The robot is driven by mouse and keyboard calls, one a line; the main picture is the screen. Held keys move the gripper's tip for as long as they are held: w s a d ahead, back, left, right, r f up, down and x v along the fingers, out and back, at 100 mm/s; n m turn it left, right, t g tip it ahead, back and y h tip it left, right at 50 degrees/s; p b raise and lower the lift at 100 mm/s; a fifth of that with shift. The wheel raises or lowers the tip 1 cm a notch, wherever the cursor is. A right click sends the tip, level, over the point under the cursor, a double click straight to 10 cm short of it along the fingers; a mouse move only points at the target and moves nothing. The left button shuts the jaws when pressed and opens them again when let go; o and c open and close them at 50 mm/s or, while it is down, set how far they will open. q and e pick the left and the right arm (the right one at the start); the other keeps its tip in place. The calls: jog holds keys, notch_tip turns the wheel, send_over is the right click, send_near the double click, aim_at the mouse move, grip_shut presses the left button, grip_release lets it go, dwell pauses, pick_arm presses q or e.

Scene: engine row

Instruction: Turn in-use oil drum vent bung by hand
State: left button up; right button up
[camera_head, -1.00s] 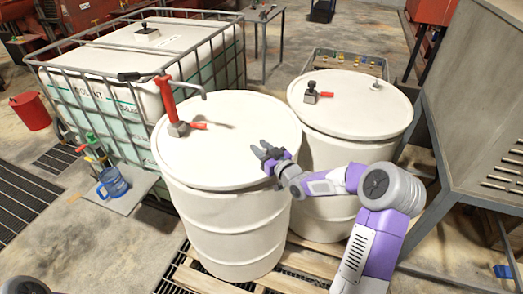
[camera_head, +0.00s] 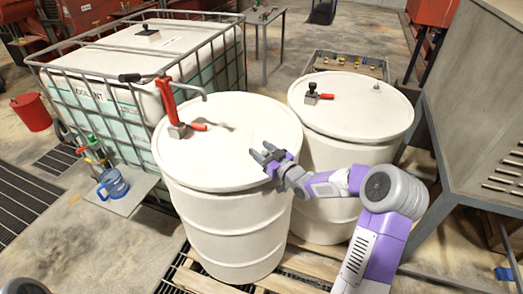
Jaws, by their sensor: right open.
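Two white drums stand side by side on a wooden pallet. The left drum (camera_head: 215,160) carries a red hand pump (camera_head: 170,103) with a grey base and a red lever on its lid. The right drum (camera_head: 355,100) has a small dark valve with a red handle (camera_head: 313,94) and a small pale fitting (camera_head: 376,87) on its lid. My right gripper (camera_head: 262,153) is open and empty over the right side of the left drum's lid. It may hide part of the lid; I cannot make out a vent bung there. My left gripper is out of view.
A caged coolant tank (camera_head: 110,75) stands behind and left of the drums. A grey metal cabinet (camera_head: 475,110) closes off the right side. A red bucket (camera_head: 31,111) stands far left.

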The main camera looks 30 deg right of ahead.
aim_at(268, 155)
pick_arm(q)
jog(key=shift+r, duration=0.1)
pick_arm(e)
jog(key=s, duration=0.2)
jog(key=s+d, duration=0.1)
jog(key=s, duration=0.4)
jog(key=shift+d, duration=0.25)
